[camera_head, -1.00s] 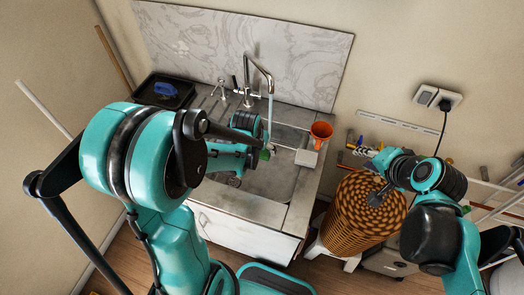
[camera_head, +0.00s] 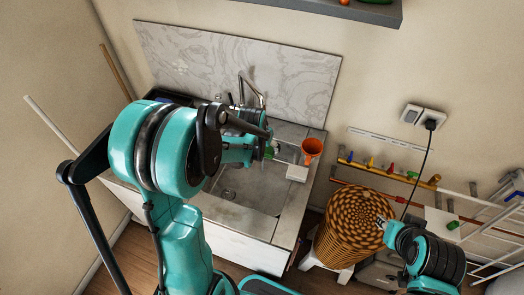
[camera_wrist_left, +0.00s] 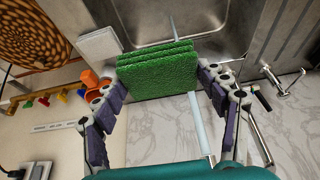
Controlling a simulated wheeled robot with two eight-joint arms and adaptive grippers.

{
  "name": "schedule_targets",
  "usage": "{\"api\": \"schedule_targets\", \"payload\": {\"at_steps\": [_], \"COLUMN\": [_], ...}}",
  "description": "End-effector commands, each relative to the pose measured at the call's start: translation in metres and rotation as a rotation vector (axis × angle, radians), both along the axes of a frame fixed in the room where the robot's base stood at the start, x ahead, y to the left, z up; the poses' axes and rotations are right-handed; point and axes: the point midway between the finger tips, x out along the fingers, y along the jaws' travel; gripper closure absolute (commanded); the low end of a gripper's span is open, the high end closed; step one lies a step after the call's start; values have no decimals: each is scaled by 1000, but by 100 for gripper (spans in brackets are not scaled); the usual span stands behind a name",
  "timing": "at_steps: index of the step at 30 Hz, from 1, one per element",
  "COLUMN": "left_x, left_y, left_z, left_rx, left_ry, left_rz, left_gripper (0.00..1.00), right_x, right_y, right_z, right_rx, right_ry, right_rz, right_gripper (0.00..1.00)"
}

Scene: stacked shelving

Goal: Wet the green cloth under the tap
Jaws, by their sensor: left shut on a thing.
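The green cloth (camera_wrist_left: 158,72), a folded, layered block, is held between the fingers of my left gripper (camera_wrist_left: 163,88). That gripper (camera_head: 268,150) is over the sink (camera_head: 250,187), near the back wall, with a bit of the cloth (camera_head: 270,153) showing. The metal tap (camera_head: 252,88) is partly hidden behind my left arm. A pale water stream (camera_wrist_left: 199,122) runs from the tap to the cloth's edge in the wrist view and shows again beyond it. I cannot tell whether it touches the cloth. My right gripper (camera_head: 382,221) is beside the woven basket, its jaws too small to read.
An orange cup (camera_head: 312,148) and a white block (camera_head: 297,173) stand on the sink's right edge. The woven basket (camera_head: 350,235) stands on a white stool to the right. A rail with coloured pegs (camera_head: 385,171) is on the wall, below an outlet with a cord (camera_head: 423,118).

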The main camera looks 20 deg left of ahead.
Motion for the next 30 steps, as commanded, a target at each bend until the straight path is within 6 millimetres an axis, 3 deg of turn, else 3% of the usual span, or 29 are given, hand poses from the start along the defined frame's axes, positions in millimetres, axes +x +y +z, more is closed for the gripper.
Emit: {"api": "schedule_targets", "payload": {"at_steps": [21, 30], "left_x": [74, 95], "left_y": [13, 17], "left_z": [-16, -20], "left_rx": [0, 0], "left_ry": [0, 0], "left_rz": [0, 0], "left_gripper": [51, 51], "right_x": [0, 0], "right_y": [0, 0], "right_z": [-9, -16], "right_rx": [1, 1], "right_ry": [0, 0], "right_rz": [0, 0], "right_gripper": [69, 69]}}
